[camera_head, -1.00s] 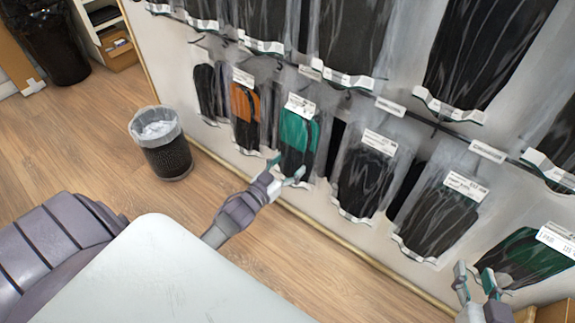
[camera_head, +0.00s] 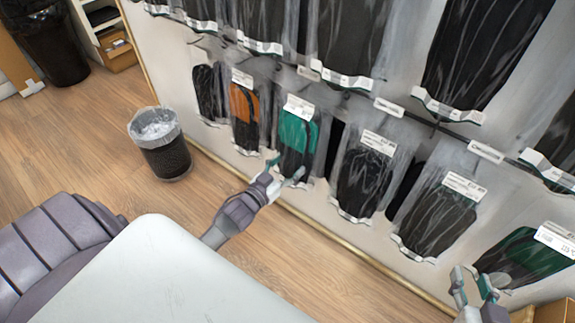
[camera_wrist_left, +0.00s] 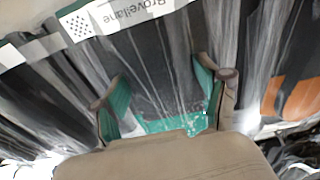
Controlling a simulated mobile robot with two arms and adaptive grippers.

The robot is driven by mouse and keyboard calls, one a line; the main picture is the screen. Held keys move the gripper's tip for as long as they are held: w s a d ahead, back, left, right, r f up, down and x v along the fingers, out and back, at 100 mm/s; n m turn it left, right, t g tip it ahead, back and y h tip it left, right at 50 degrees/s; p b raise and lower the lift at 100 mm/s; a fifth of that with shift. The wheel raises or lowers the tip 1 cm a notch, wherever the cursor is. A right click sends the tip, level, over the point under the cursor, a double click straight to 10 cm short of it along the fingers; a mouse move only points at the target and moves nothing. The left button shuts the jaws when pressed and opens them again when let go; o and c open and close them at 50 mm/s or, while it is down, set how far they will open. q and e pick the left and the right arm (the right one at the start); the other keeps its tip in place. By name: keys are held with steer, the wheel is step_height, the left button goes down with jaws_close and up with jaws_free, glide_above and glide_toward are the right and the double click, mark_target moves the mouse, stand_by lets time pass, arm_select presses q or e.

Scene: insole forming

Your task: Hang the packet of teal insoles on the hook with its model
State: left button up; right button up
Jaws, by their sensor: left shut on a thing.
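A clear packet of teal and black insoles (camera_head: 297,132) with a white label is upright against the wall display, among the lower row of packets. My left gripper (camera_head: 284,173) is at the packet's lower end, shut on it. In the left wrist view, the fingers (camera_wrist_left: 165,105) stand wide, one at each side of the packet, whose teal end (camera_wrist_left: 172,123) shows between them. The top of the packet is close to the rail; I cannot tell whether it is on a hook. My right gripper (camera_head: 473,284) is open near a green and black packet (camera_head: 525,258) at the lower right.
An orange and black packet (camera_head: 243,113) hangs to the left, a dark packet (camera_head: 365,178) to the right. A long rail (camera_head: 450,132) with label tags runs above the lower row. A white surface (camera_head: 160,275) fills the lower left.

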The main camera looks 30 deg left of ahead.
arm_select(q)
steer(key=o, duration=1.2)
steer(key=shift+s, duration=0.15)
steer(key=shift+s+f, duration=0.1)
steer(key=shift+s, duration=0.25)
steer(key=s, duration=0.7)
steer(key=s+a, duration=0.1)
steer(key=s, duration=0.3)
steer(key=shift+r, duration=0.25)
steer(key=shift+d, duration=0.1)
